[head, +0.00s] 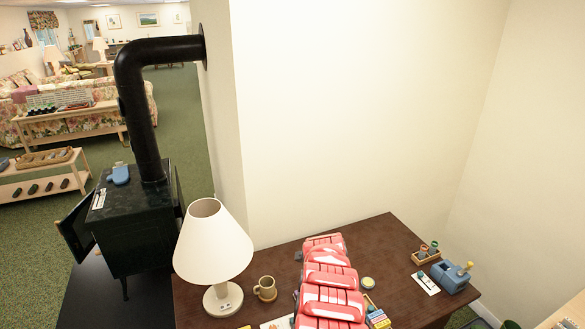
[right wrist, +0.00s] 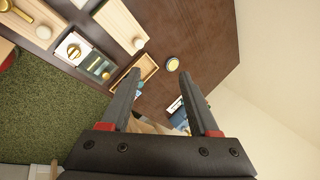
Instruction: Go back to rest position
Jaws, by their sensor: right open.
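My right gripper (right wrist: 160,78) shows in the right wrist view with its two dark fingers apart. Nothing is held between them; the dark brown tabletop lies beyond the fingertips. The right gripper does not show in the head view. My left gripper is in neither view.
A round tin (right wrist: 172,64) lies near my right fingertips. A black stove (head: 135,230) stands left; walls rise behind and right.

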